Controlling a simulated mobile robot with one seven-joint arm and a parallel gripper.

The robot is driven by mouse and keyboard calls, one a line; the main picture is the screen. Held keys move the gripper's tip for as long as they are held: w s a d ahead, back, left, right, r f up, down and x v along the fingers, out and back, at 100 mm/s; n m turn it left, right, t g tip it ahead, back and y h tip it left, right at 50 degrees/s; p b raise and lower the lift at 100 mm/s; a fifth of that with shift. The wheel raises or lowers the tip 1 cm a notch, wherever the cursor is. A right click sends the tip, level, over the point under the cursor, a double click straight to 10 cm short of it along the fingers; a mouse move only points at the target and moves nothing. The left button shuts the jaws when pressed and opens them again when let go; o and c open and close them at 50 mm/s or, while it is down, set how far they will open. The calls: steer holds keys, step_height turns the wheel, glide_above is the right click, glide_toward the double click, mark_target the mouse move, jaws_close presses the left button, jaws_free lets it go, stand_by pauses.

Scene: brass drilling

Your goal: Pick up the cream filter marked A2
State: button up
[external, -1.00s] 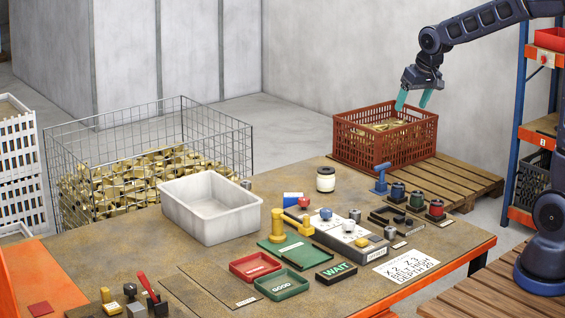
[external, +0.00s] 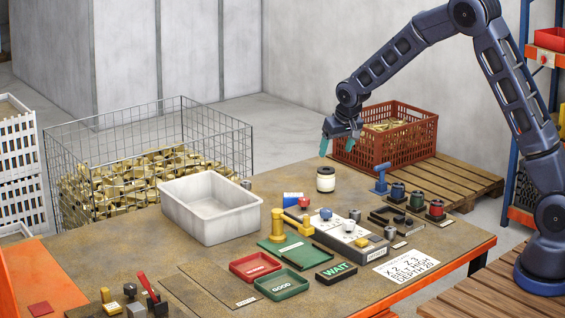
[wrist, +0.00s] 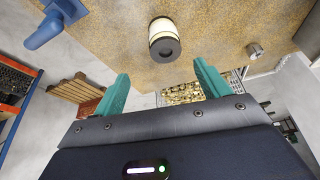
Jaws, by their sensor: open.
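The cream filter (external: 325,180) is a short upright cylinder with dark and pale bands, standing alone on the brown table. Its A2 mark is too small to read. It also shows in the wrist view (wrist: 163,37), ahead of the fingers, with a dark ring at its near end. My gripper (external: 340,145) has teal fingers and is open and empty, above and slightly to the right of the filter. In the wrist view, the two fingers (wrist: 160,88) are spread wide with nothing between them, apart from the filter.
A red crate (external: 362,158) with brass pieces stands behind, on a wooden pallet. A blue stand (external: 381,179) and several coloured pots are to the right. A white bin (external: 212,235) stands to the left, and a grey block with knobs (external: 345,236) in front. Bare tabletop surrounds the filter.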

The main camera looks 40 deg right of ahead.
mark_target(326, 169)
steer(key=x, duration=0.6)
steer(key=shift+w+a, duration=0.1)
steer(key=shift+w, duration=0.05)
steer(key=shift+a+x, duration=0.15)
steer(key=shift+x, duration=1.3)
steer(key=shift+a+x, duration=0.1)
steer(key=shift+x, duration=1.35)
steer(key=shift+w, duration=0.1)
steer(key=c, duration=1.1)
steer(key=shift+o, duration=0.2)
steer(key=shift+r, duration=0.1)
